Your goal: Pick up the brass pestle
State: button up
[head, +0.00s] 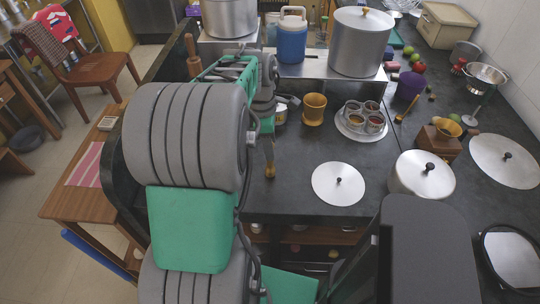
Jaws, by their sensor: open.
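The brass pestle (270,163) shows in the head view as a slim golden-brown piece with a thicker lower end. It is over the dark counter, just right of my arm; its upper part is hidden. My gripper (267,127) is at the end of my grey and green arm, just above the pestle in the picture. Its fingers are largely hidden or too small to make out. The jaws are open, and I cannot tell whether they touch the pestle. A brass mortar-like cup (314,108) stands to the right, apart from the pestle.
A round tray of small steel cups (362,121) and a flat steel lid (338,184) lie to the right. A lidded pot (422,174) and wooden grinder (439,139) stand farther right. Large canisters (360,42) stand at the back. Bare counter lies between pestle and lid.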

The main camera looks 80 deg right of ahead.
aim_at(273, 166)
jog(key=f, duration=0.6)
jog(key=shift+s+p, duration=0.25)
jog(key=shift+p, duration=0.05)
grip_shut()
